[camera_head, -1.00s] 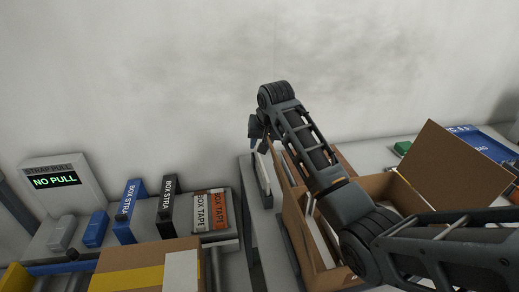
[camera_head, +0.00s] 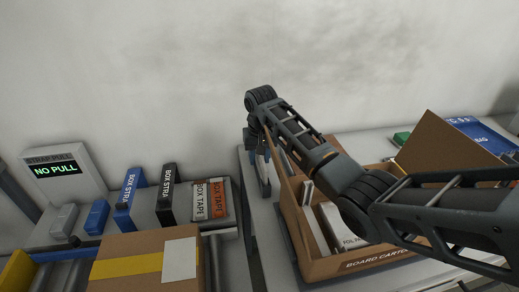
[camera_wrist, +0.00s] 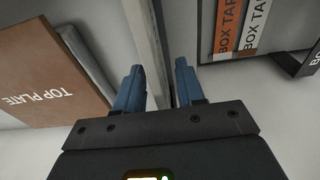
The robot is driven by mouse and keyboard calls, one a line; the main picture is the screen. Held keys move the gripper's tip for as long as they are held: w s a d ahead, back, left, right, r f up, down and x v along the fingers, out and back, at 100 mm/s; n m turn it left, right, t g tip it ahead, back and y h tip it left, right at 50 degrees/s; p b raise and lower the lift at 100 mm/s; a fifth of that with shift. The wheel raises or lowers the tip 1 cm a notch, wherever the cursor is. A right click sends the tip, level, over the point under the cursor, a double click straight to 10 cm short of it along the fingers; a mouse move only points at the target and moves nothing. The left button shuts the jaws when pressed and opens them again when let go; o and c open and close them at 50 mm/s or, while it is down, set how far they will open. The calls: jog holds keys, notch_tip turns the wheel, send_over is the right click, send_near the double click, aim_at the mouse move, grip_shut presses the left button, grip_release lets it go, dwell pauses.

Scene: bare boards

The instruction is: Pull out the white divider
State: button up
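My gripper (camera_head: 258,150) hangs over the gap at the left end of the right-hand table, left of the open board carton (camera_head: 380,260). In the wrist view its two blue fingers (camera_wrist: 158,88) stand apart, with pale and dark grey strips passing beyond them. I cannot tell whether anything lies between the fingertips. A thin white upright panel (camera_head: 308,192) stands in the carton near its left wall; it may be the white divider. A pale upright piece (camera_head: 263,172) also shows just below the gripper, partly hidden by it; I cannot tell what it is.
A white folio (camera_head: 345,228) lies in the carton. A brown piece marked TOP PLATE (camera_wrist: 45,75) is at the wrist view's left. Box tape (camera_head: 209,200) and box straps (camera_head: 130,195) stand on the left-hand table; a taped carton (camera_head: 125,262) is in front.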

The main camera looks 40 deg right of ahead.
jog(key=shift+f, duration=0.2)
grip_shut()
dwell(0.3)
jog(key=shift+r+p, duration=0.7)
jog(key=shift+p, duration=0.1)
jog(key=shift+r+p, duration=1.05)
jog(key=shift+r, duration=2.3)
